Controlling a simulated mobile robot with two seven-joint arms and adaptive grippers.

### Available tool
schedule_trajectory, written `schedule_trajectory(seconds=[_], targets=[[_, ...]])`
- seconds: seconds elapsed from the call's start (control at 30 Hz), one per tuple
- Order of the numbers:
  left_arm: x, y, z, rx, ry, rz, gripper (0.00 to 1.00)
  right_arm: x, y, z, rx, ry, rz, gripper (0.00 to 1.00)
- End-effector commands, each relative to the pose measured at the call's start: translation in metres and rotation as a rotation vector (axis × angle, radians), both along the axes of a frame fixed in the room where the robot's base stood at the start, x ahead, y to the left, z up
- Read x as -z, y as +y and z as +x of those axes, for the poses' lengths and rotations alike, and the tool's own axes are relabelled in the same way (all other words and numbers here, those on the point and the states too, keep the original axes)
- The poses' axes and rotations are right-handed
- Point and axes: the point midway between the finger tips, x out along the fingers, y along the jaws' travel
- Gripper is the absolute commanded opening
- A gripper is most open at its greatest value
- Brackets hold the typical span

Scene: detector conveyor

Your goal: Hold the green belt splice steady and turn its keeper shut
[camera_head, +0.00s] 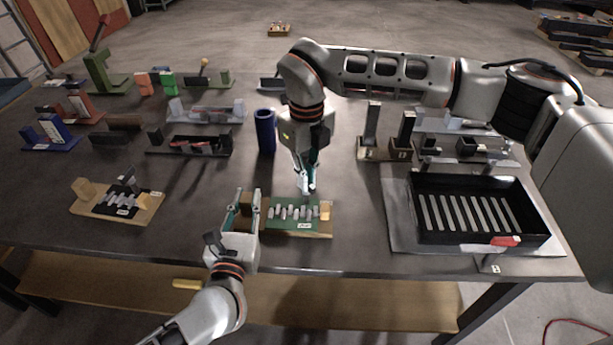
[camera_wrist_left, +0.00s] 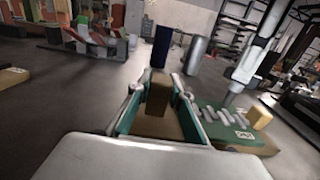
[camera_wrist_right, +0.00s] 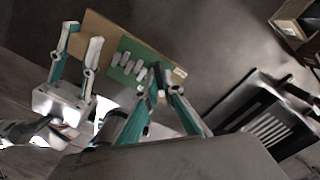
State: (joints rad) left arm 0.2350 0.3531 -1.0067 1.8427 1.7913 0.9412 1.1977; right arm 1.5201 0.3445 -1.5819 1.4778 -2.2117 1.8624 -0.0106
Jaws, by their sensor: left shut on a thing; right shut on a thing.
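The green belt splice (camera_head: 292,227) is a green plate with a row of pale grey lacing pieces, on a wooden base at the table's front middle. It also shows in the left wrist view (camera_wrist_left: 222,133) and right wrist view (camera_wrist_right: 128,52). My left gripper (camera_head: 243,207) is shut on the brown wooden block (camera_wrist_left: 158,92) at the base's left end. My right gripper (camera_head: 308,189) points down at the plate's far right part. In the right wrist view its fingertips close on a small dark piece (camera_wrist_right: 156,80), seemingly the keeper. The fingers partly hide it, so its turn angle is unclear.
A blue cylinder (camera_head: 265,132) stands behind the splice. A black slotted tray (camera_head: 470,238) is at right, and another wooden-based splice (camera_head: 146,207) at left. Several fixtures fill the back. Bare table separates the left splice from my left gripper.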

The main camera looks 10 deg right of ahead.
Motion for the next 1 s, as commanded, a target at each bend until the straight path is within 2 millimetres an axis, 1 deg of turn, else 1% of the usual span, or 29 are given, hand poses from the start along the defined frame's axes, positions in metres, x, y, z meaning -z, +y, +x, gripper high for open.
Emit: schedule_trajectory(seconds=[0.17,0.37,1.0], targets=[[-0.0001,0.0,0.0,0.0,0.0,0.0,0.0,-0.0002,0.0001,0.0001,0.021,0.0,0.0,0.0],[-0.0001,0.0,0.0,0.0,0.0,0.0,0.0,-0.0001,-0.0002,0.0003,0.105,-0.001,0.0,0.0],[-0.0001,0.0,0.0,0.0,0.0,0.0,0.0,-0.0003,0.0001,0.0002,0.61,0.0,0.0,0.0]])
